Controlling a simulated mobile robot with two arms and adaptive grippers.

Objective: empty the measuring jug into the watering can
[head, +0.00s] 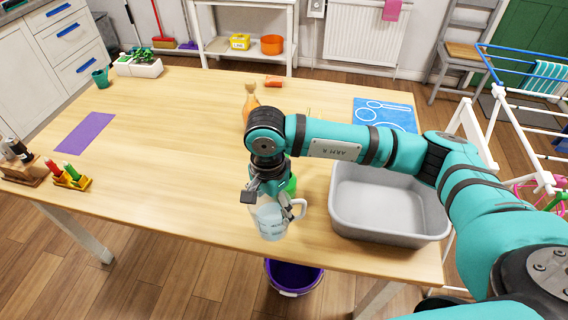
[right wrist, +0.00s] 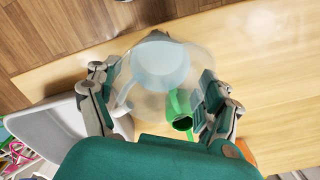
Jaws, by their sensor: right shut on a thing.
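My right gripper (head: 268,192) is shut on the clear measuring jug (head: 271,222), near the table's front edge. The jug looks roughly upright, with pale blue liquid inside and its handle to the right. I cannot tell whether its base touches the table. In the right wrist view the jug (right wrist: 160,65) sits between the fingers (right wrist: 155,98). A green object with a round opening (right wrist: 182,118), possibly the watering can, is close to the jug. In the head view, this green object (head: 291,186) is mostly hidden behind my gripper and the jug. My left gripper is out of view.
A grey basin (head: 390,232) stands right of the jug. An orange-brown bottle (head: 251,102) is behind my arm. A small teal vessel (head: 101,77) stands by the planter (head: 140,68) at the far left. A purple bucket (head: 293,276) is below the front edge.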

